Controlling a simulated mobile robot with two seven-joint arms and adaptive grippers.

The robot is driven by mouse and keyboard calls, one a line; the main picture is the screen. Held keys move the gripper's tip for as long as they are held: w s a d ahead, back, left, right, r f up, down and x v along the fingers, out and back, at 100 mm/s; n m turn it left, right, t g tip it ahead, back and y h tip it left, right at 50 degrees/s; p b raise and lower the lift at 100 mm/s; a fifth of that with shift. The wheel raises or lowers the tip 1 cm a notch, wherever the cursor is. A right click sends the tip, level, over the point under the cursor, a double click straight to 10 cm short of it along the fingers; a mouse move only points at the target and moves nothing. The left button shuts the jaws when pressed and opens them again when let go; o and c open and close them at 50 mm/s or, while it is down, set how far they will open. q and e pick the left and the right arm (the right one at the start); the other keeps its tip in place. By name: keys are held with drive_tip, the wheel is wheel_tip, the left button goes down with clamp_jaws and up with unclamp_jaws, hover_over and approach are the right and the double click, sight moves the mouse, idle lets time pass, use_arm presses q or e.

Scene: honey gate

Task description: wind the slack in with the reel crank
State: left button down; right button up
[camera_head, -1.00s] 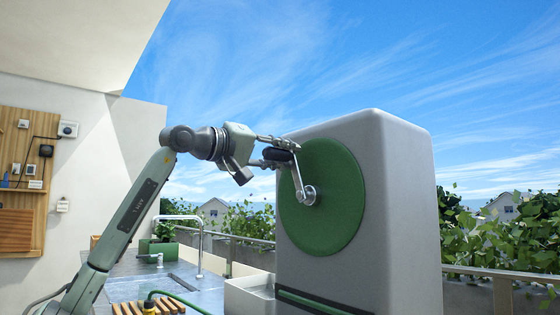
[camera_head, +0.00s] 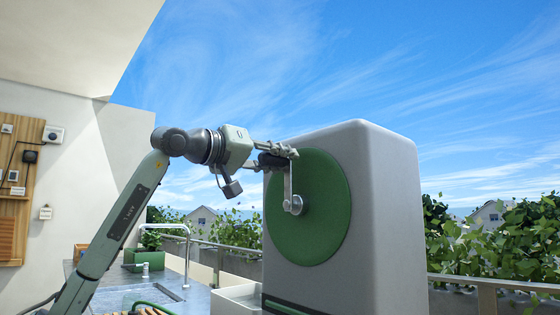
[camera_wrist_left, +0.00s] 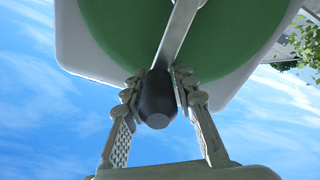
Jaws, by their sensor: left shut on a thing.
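The reel is a large grey rounded housing (camera_head: 385,205) with a green disc (camera_head: 325,215) on its face. A metal crank arm (camera_head: 289,182) rises almost straight up from the round hub (camera_head: 295,205) on the disc. My left gripper (camera_head: 284,155) is shut on the dark crank handle (camera_head: 268,160) at the top of that arm. In the left wrist view the handle (camera_wrist_left: 156,100) sits between the two fingers, in front of the green disc (camera_wrist_left: 110,30). The fingers partly hide the handle in the head view. My right gripper is out of view.
A counter (camera_head: 120,297) with a faucet (camera_head: 187,255) and a green planter (camera_head: 148,258) lies behind my left arm. A white basin (camera_head: 236,299) stands beside the reel. A piece of green hose (camera_head: 155,306) shows low. A railing (camera_head: 490,283) and plants are behind.

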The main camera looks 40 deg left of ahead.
use_arm(q)
drive_tip(key=shift+w+d+f, duration=0.15)
drive_tip(key=shift+d+f, duration=0.2)
drive_tip(key=shift+f, duration=0.15)
drive_tip(key=c, duration=1.6)
unclamp_jaws()
drive_tip(key=o, duration=0.3)
drive_tip(key=shift+r, duration=0.2)
drive_tip(key=shift+s+a, duration=0.15)
drive_tip(key=shift+s, duration=0.05)
